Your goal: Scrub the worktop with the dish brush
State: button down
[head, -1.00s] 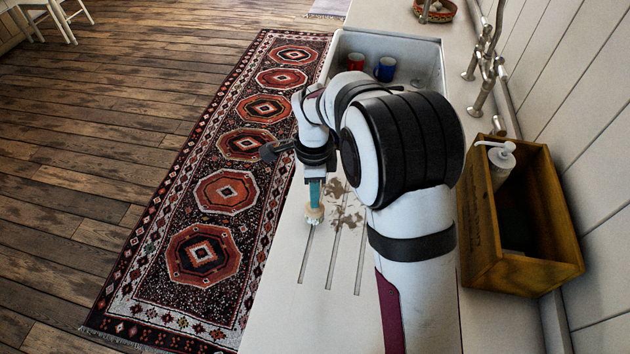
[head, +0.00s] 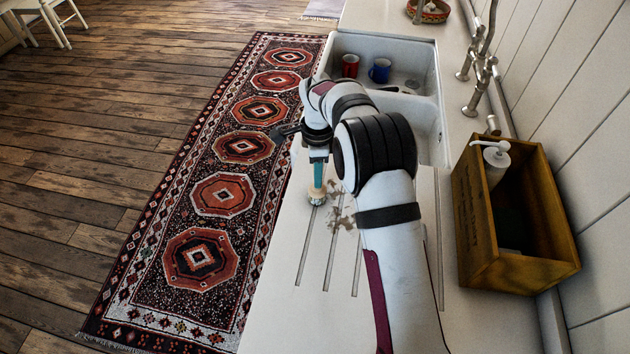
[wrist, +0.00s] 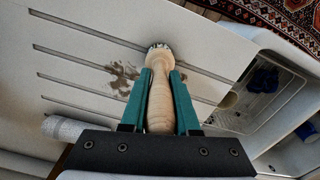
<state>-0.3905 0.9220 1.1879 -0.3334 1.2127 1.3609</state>
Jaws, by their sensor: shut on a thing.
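My gripper (head: 318,174) is shut on the dish brush (head: 316,197), which points down at the worktop (head: 276,313). In the wrist view the brush's wooden handle (wrist: 160,100) sits between the teal fingers of my gripper (wrist: 160,84), and its round bristle head faces the grooved worktop (wrist: 78,45). The bristles are at or very near the surface; I cannot tell if they touch. A brown stain (head: 341,216) lies just right of the brush head and partly behind my arm. In the wrist view the stain (wrist: 120,78) shows left of the brush.
The white sink (head: 422,50) beyond holds a red mug (head: 350,65) and a blue mug (head: 380,70). A wooden box (head: 474,220) with a white pump bottle (head: 496,160) stands on the right by the wall. A tap (head: 480,82) rises behind the sink. The front worktop is clear.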

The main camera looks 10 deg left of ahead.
jog(key=w+d, duration=0.4)
jog(key=w, duration=0.1)
jog(key=shift+s+d, duration=0.65)
jog(key=shift+s, duration=5.85)
jog(key=d, duration=0.5)
jog(key=w, duration=1.3)
jog(key=d, duration=0.5)
jog(key=s, duration=1.3)
notch_tip(320, 180, up, 8)
jog(key=shift+a, duration=0.15)
jog(key=shift+r, duration=0.1)
